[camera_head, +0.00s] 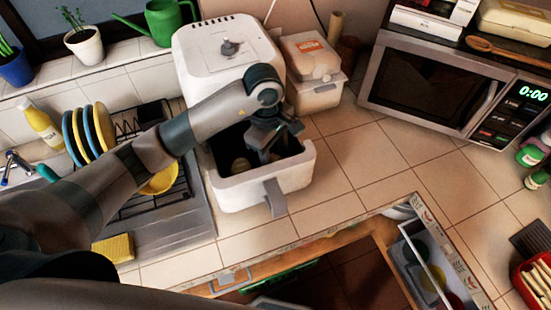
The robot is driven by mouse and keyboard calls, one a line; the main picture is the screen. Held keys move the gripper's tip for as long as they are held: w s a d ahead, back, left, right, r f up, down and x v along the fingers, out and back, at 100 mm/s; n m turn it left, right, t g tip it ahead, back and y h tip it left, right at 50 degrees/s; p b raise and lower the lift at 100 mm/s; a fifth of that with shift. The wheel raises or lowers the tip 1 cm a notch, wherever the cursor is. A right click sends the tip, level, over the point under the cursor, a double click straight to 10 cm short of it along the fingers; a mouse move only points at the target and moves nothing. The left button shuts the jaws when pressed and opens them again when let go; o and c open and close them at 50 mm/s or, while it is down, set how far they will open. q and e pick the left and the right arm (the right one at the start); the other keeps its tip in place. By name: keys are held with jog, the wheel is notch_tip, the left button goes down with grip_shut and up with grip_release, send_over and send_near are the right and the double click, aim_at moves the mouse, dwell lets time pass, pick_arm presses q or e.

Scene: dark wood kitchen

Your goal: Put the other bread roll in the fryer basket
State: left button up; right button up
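The white air fryer (205,57) stands on the tiled counter, with its fryer basket (305,172) pulled out toward me. A pale brown rounded thing (240,165) lies inside the basket at the left; it looks like a bread roll, but it is mostly in shadow. My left gripper (268,145) points down into the basket opening, to the right of that rounded thing. Its fingertips are dark and partly hidden, so I cannot tell if they are open or hold anything. No other bread roll is clearly visible. My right gripper is out of view.
A white box with an orange label (312,45) stands right of the fryer, and a microwave (430,85) farther right. A dish rack with plates (88,133) and a sponge (114,248) are left. An open drawer (432,262) is below right. Counter tiles right of the basket are clear.

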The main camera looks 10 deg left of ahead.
pick_arm(q)
jog(key=shift+f, duration=0.8)
jog(key=shift+f, duration=0.1)
jog(key=o, duration=1)
jog(key=shift+o, duration=0.2)
